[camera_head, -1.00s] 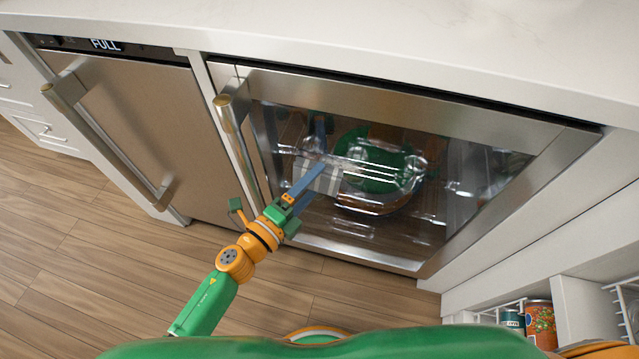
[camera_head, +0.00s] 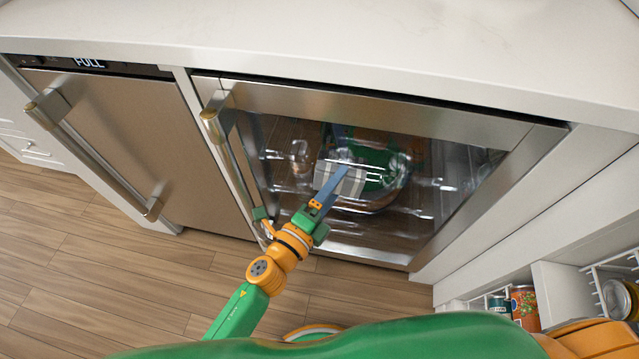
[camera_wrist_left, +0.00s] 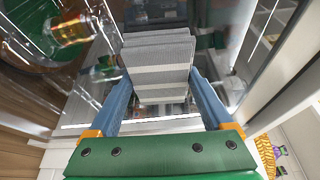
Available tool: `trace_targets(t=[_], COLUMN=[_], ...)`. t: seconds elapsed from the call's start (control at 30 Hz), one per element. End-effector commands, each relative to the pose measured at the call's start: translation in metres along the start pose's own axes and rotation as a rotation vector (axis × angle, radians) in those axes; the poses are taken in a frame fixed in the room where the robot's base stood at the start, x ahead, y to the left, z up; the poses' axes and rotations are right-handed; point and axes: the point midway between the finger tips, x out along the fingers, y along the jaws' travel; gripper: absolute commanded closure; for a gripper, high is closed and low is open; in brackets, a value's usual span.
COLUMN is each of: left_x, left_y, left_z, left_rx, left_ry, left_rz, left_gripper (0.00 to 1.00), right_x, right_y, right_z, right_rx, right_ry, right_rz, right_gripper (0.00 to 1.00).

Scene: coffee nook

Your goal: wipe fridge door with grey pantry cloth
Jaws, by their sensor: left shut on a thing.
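The fridge (camera_head: 390,102) has a closed glass door in a steel frame, with a long vertical handle (camera_head: 232,155) on its left side. My left gripper (camera_head: 340,188) is shut on the grey striped cloth (camera_head: 352,180), which is folded and held in front of the glass door. In the left wrist view the cloth (camera_wrist_left: 160,70) sits between the two blue fingers of my left gripper (camera_wrist_left: 160,95), close to the glass. I cannot tell whether it touches the glass. My right gripper is not in view.
A steel dishwasher (camera_head: 125,130) with a bar handle stands left of the fridge. A white countertop (camera_head: 330,40) runs above both. Open shelves with cans (camera_head: 524,305) are at the lower right. The wood floor (camera_head: 90,270) is clear.

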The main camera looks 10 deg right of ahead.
Motion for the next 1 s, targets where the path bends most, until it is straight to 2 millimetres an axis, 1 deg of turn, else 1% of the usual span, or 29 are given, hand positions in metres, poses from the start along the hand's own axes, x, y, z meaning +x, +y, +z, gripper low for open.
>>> trace_targets(t=[0.03, 0.23, 0.5, 0.6, 0.77, 1.0], left_x=[0.002, 0.005, 0.017, 0.018, 0.018, 0.005], left_y=[0.000, -0.001, -0.002, -0.003, -0.005, -0.002], left_z=[-0.005, -0.014, -0.043, -0.046, -0.041, -0.015], left_rx=[-0.001, -0.001, -0.001, 0.001, 0.001, 0.004], left_ry=[0.000, 0.000, 0.001, 0.000, -0.001, -0.001], left_rz=[-0.001, 0.000, 0.000, 0.001, 0.001, 0.002], left_gripper=[0.61, 0.61, 0.61, 0.61, 0.61, 0.61], right_x=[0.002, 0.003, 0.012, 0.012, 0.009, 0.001], right_y=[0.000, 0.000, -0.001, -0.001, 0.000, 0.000], right_z=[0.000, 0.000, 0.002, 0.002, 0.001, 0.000], right_rx=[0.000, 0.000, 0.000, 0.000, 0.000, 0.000], right_ry=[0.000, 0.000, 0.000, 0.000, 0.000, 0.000], right_rz=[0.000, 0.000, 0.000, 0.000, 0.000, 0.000], right_gripper=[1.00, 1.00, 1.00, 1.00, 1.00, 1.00])
